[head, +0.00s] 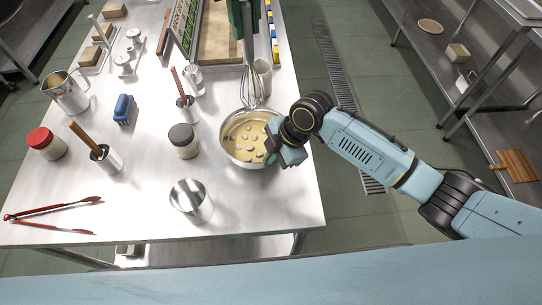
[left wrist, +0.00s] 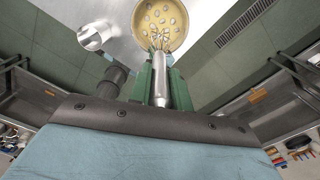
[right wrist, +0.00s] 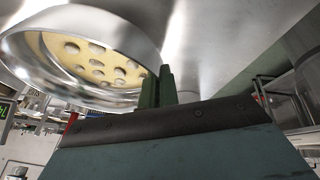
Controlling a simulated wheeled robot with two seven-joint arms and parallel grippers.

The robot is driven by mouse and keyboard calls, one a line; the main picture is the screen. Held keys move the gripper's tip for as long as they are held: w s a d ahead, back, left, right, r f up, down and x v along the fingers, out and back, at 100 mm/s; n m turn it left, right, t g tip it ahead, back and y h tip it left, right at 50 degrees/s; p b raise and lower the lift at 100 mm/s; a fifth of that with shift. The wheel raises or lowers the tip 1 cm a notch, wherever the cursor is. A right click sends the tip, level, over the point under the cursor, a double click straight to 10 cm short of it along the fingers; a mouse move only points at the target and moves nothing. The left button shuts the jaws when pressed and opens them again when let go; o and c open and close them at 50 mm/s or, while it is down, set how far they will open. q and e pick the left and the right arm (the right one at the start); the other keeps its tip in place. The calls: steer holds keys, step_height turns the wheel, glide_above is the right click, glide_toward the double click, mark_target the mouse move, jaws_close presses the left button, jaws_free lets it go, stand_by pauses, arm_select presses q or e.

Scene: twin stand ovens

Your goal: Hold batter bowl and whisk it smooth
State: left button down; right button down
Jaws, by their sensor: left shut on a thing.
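The metal batter bowl (head: 225,150) stands near the table's right edge. It holds pale yellow batter with several lumps, which also shows in the left wrist view (left wrist: 170,38). My left gripper (head: 244,30) is shut on the whisk (head: 252,88), handle up and wires down over the bowl. The whisk wires (left wrist: 160,42) show against the batter; whether they touch it is unclear. My right gripper (head: 275,150) is at the bowl's right rim. In the right wrist view its green fingers (right wrist: 157,88) are close together at the bowl wall (right wrist: 130,35); whether they clamp it is unclear.
A white cup (head: 262,75) stands just behind the bowl. A grey-lidded jar (head: 184,141) and an empty metal cup (head: 190,200) stand to its left. Red tongs (head: 50,210) lie at the front left. A wooden board (head: 215,40) is at the back.

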stand_by(0.7)
arm_select(q)
steer(key=shift+s+a+f, duration=0.15)
steer(key=shift+a+f, duration=0.3)
steer(key=s+a+f+t+h, duration=0.1)
steer(key=s+a+f+h, duration=0.1)
steer(key=f, duration=1.3)
steer(key=shift+a, duration=0.65)
steer(key=shift+f, duration=0.15)
steer(key=shift+s+a+f, duration=0.1)
steer(key=shift+f, duration=0.25)
